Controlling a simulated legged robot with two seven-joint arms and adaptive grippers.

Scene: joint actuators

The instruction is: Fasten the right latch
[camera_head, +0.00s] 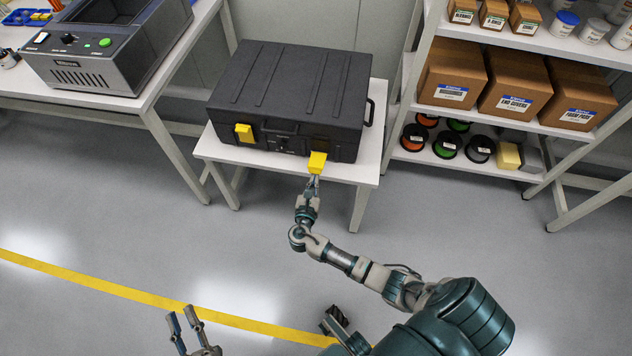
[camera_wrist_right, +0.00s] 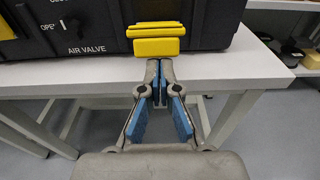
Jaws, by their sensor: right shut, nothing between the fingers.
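A closed black case (camera_head: 290,95) lies on a small white table (camera_head: 221,150). Its front has two yellow latches. The right latch (camera_head: 317,162) is at the front right, and it also shows in the right wrist view (camera_wrist_right: 156,46), where it sticks out from the case front. The left latch (camera_head: 244,133) is at the front left. My right gripper (camera_head: 313,180) is shut and empty, with its fingertips (camera_wrist_right: 160,68) just in front of and below the right latch; I cannot tell whether they touch it. My left gripper (camera_head: 183,318) is open and empty, low over the floor.
A grey machine (camera_head: 95,50) stands on the bench at the left. Shelves (camera_head: 515,120) with cardboard boxes, spools and jars stand at the right. The case has a handle (camera_head: 281,127) at its front. The floor in front of the table is clear.

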